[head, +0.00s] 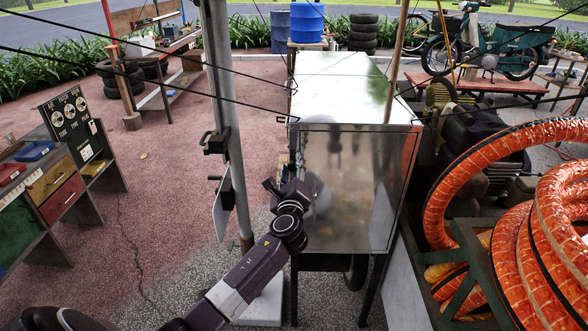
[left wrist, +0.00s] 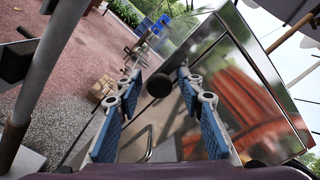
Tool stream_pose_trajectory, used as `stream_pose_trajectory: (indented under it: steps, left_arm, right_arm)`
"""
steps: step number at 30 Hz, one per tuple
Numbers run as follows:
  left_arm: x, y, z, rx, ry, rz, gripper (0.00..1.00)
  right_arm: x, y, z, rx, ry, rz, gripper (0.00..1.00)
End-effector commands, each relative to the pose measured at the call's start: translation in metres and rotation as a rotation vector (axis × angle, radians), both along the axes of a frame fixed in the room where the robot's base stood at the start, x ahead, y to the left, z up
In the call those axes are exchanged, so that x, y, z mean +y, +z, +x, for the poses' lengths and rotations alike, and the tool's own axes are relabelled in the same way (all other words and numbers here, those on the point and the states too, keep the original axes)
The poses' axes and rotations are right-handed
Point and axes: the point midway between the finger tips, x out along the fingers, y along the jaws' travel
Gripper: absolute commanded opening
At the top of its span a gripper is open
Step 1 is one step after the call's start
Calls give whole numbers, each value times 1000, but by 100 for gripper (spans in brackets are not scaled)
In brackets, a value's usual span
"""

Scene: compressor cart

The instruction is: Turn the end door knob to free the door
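The compressor cart is a shiny metal box with its end door (head: 355,190) facing me in the head view. The door panel also fills the right of the left wrist view (left wrist: 222,52) and looks closed. A dark round knob (left wrist: 158,84) shows between the fingers of my left gripper (left wrist: 159,75). The gripper is open, with blue pads on both sides of the knob's line of sight. I cannot tell whether a pad touches it. In the head view my left wrist is at the door's left edge and hides the knob. My right gripper is not in view.
A grey post (head: 228,110) with a switch box stands close left of my left arm. Orange hose coils (head: 535,215) on a dark frame fill the right. Thin cables cross above the cart. Drawers (head: 55,190) stand at far left. Open paving lies between them and the post.

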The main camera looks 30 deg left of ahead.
Motion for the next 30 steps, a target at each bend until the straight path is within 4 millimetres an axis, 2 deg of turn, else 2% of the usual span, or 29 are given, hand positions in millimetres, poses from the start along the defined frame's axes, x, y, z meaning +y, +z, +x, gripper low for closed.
stream_pose_trajectory:
  steps: [8, 13, 24, 30]
  left_arm:
    - [-2, -2, 0, 4, -4, 0, 38]
    - [-9, -4, -10, 5, -5, -1, 38]
    - [-45, -3, -72, 4, -5, -3, 38]
    - [-59, -3, -96, 3, -4, -1, 38]
  right_arm:
    - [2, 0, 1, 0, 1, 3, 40]
    - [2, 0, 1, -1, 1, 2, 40]
    - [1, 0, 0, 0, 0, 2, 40]
    - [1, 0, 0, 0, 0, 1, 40]
